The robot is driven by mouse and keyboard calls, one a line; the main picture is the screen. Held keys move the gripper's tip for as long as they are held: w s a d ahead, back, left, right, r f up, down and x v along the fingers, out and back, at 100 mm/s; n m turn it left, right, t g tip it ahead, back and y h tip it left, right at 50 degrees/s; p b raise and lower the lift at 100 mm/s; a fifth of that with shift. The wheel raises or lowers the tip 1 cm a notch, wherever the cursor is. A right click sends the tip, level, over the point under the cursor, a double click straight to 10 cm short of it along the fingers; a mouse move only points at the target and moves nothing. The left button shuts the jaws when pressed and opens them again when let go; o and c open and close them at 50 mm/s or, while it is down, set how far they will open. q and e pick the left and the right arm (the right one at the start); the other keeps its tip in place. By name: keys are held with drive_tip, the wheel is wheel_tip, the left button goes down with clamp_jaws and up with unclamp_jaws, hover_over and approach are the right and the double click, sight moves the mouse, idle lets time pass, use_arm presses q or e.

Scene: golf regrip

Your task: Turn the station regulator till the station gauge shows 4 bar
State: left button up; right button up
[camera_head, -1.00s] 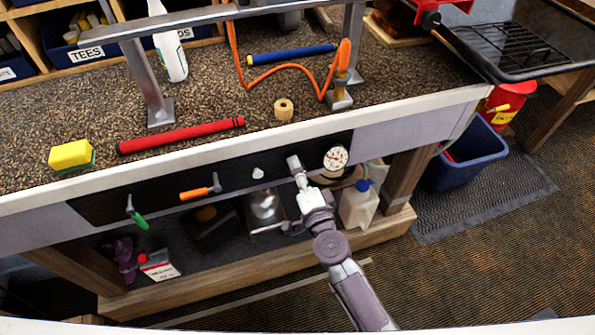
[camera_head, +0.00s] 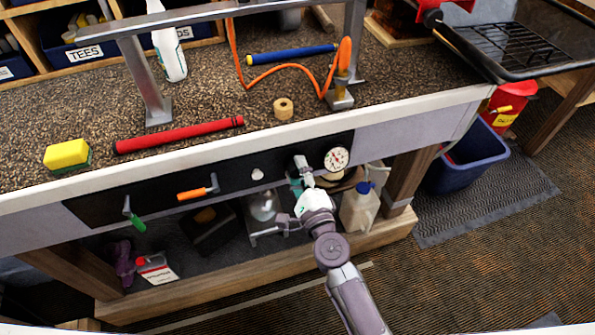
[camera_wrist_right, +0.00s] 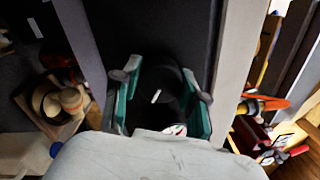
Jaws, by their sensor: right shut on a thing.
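The station gauge (camera_head: 336,159) is a round white dial with a red mark, on the black panel under the bench's front edge. Its reading is too small to tell. My right gripper (camera_head: 302,174) is at the panel just left of the gauge. In the right wrist view, its teal-padded fingers (camera_wrist_right: 161,92) are shut on the black round regulator knob (camera_wrist_right: 168,82), which bears a white mark. In the head view the gripper hides the knob. A sliver of the white dial (camera_wrist_right: 176,130) shows below the knob in the wrist view. My left gripper is not in view.
Left of my gripper on the panel are a white knob (camera_head: 257,174), an orange-handled valve (camera_head: 196,192) and a green-handled one (camera_head: 136,219). A white jug (camera_head: 359,212) stands below. A red grip (camera_head: 180,136) and a tape roll (camera_head: 283,108) lie on the bench.

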idle(0.4)
drive_tip(key=o, duration=1.1)
drive_tip(key=shift+o, duration=0.2)
drive_tip(key=shift+s, duration=0.1)
drive_tip(key=v, duration=1.2)
